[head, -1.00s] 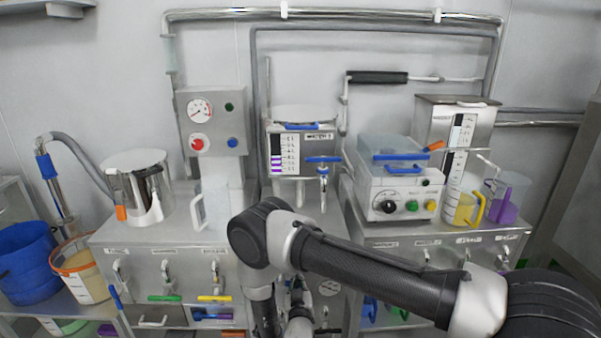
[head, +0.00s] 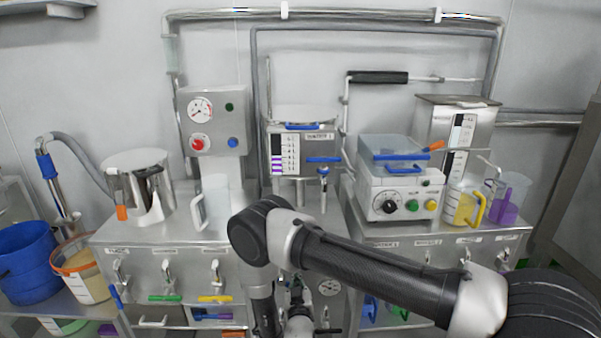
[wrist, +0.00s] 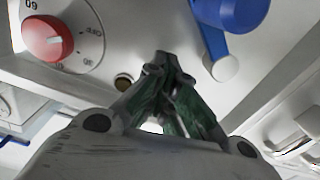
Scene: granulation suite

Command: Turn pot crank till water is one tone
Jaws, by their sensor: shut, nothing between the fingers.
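A steel pot (head: 138,180) with a pale top stands on the left bench, with an orange tab at its front left. A bent metal bar with a black grip (head: 377,77) runs across the wall above the middle tank; I cannot tell whether it is the pot crank. No water surface shows clearly. My gripper (wrist: 163,62) is shut and empty in the wrist view, near a red dial knob (wrist: 47,38) and a blue cylindrical handle (wrist: 230,12). It appears apart from both. In the head view my arm hides most of the area around my gripper.
A clear jug (head: 216,200) stands right of the pot. The middle tank (head: 300,150) has a level scale. A control box (head: 397,190) with a clear lidded top and yellow (head: 466,206) and purple (head: 508,200) jugs stand right. A blue bucket (head: 28,262) sits far left.

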